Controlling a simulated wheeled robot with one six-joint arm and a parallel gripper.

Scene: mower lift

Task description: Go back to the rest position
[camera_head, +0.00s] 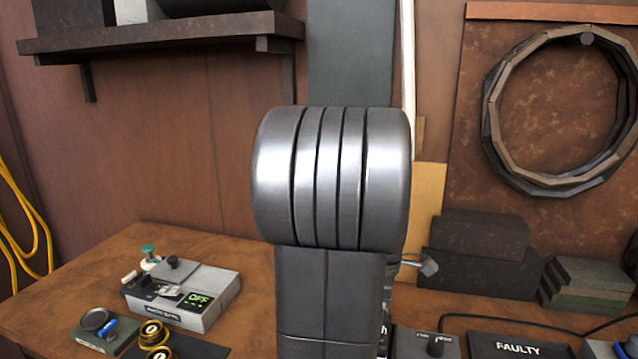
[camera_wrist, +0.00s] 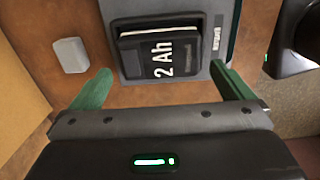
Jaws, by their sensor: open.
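In the wrist view, my gripper (camera_wrist: 160,70) has its two green fingers spread wide apart, with nothing held between them. Just beyond the fingertips lies a dark block marked "2 Ah" (camera_wrist: 160,52) on a grey base (camera_wrist: 128,70), apart from my fingers as far as I can tell. In the head view, the large silver joint of my arm fills the middle and hides my gripper and part of the bench behind it.
The brown workbench (camera_head: 95,268) carries a grey box with a green display (camera_head: 205,290), brass rings (camera_head: 155,333), a "FAULTY" mat (camera_head: 518,347) and dark stacked blocks (camera_head: 480,255). A shelf (camera_head: 160,38) and a hanging ring (camera_head: 497,120) are on the wall.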

